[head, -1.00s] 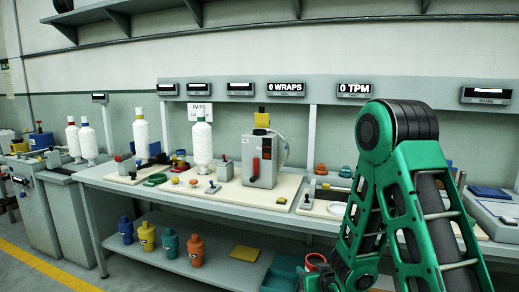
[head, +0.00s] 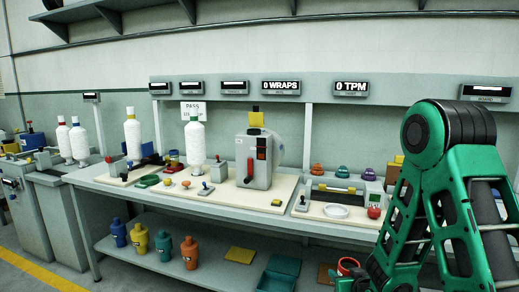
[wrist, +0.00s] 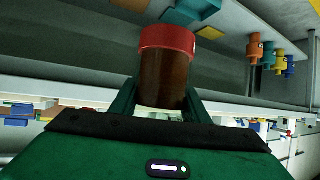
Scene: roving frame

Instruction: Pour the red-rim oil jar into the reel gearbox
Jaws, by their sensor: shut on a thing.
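My gripper (wrist: 160,105) is shut on the red-rim oil jar (wrist: 165,75), a brown jar with a broad red rim. In the head view only the red rim of the jar (head: 347,263) and a little of its body show, low in front of the bench; my arm hides much of the gripper. Whether the jar is tilted is hard to tell. A grey box with a red lever and a yellow piece on top, likely the reel gearbox (head: 263,180), stands on the bench under the "0 WRAPS" sign. The jar is apart from it, lower and to its right.
Several coloured jars (head: 190,252) and a teal tray (head: 280,270) are on the lower shelf. A white bobbin (head: 195,143) stands left of the box; a white dish (head: 336,211) lies to its right.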

